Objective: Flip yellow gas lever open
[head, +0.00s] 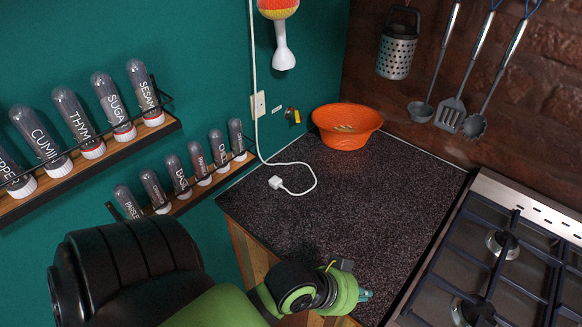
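A small dark fitting with a yellow part (293,115) sits on the teal wall, right of the white socket; it may be the yellow gas lever, but it is too small to tell its position. My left gripper (364,295) is low in the head view, at the front of the dark counter, well below and to the right of that fitting. Only small teal tips show past the green wrist, so I cannot tell if it is open or shut. My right gripper is not in view.
An orange bowl (346,127) stands at the counter's back corner. A white cable with plug (276,182) lies on the speckled counter (385,200), whose middle is clear. Spice racks (185,201) line the left wall. A gas hob (500,250) is right; utensils (451,113) hang above.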

